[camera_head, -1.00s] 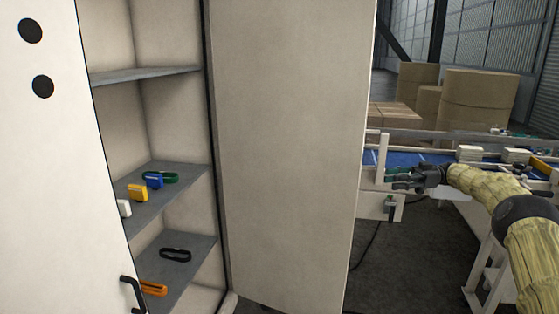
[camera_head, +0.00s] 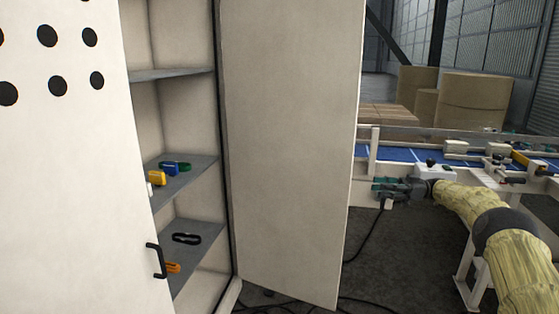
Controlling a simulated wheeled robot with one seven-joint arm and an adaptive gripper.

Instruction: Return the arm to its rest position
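My gripper (camera_head: 389,187) is at the end of my arm (camera_head: 468,208), whose links wear a yellow sleeve. The arm reaches in from the right edge, and the gripper points left. It sits in front of the conveyor's near side, to the right of the open cabinet door (camera_head: 288,140) and apart from it in the picture. The fingers are dark green, small and seen from the side, so I cannot tell whether they are open or shut. No held object can be made out.
A cabinet's left door (camera_head: 75,190) has a black handle (camera_head: 157,261). Its shelves hold blue (camera_head: 172,170), yellow (camera_head: 156,178), black (camera_head: 186,239) and orange (camera_head: 173,267) items. A blue conveyor (camera_head: 405,154) runs behind my arm, with cardboard boxes beyond. Cables lie on the dark floor.

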